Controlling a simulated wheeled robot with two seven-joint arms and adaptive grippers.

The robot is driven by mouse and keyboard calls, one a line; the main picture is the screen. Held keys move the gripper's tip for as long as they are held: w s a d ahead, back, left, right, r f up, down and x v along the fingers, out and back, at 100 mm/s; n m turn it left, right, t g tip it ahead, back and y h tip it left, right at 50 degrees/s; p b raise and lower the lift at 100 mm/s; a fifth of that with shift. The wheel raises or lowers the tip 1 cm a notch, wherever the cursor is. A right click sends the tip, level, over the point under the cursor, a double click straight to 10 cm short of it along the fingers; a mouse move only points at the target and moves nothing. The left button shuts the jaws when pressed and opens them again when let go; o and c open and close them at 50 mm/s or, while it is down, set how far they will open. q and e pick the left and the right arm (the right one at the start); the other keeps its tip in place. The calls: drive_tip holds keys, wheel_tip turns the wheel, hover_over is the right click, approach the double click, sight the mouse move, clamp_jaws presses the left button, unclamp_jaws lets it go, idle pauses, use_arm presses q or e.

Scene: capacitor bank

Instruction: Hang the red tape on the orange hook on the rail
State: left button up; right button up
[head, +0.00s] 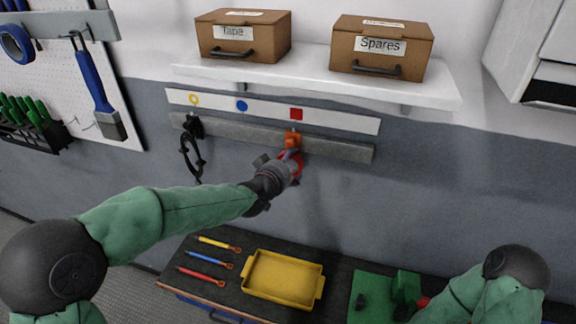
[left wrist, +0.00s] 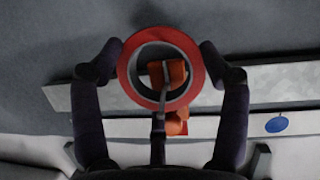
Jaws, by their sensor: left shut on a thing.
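The red tape (left wrist: 123,75) is a ring held between the two fingers of my left gripper (left wrist: 160,62), one finger on each side. In the head view a bit of the red tape (head: 298,167) shows just below the orange hook (head: 292,138) on the grey rail (head: 340,150). My left gripper (head: 287,170) is up close to the rail there. In the left wrist view part of the orange hook (left wrist: 176,123) shows beyond the ring's edge and part inside its hole. I cannot tell whether the hook passes through the ring. My right gripper is out of view.
A black looped item (head: 192,150) hangs at the rail's left end. A white strip (head: 345,120) with yellow, blue and red marks runs above. A shelf (head: 310,75) with two boxes overhangs it. Below, a bench holds a yellow tray (head: 247,285) and several tools.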

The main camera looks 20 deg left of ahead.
use_arm(q)
drive_tip(key=shift+f, duration=0.2)
drive_tip(key=o, duration=1.5)
drive_tip(key=shift+r, duration=0.2)
drive_tip(key=shift+r, duration=0.1)
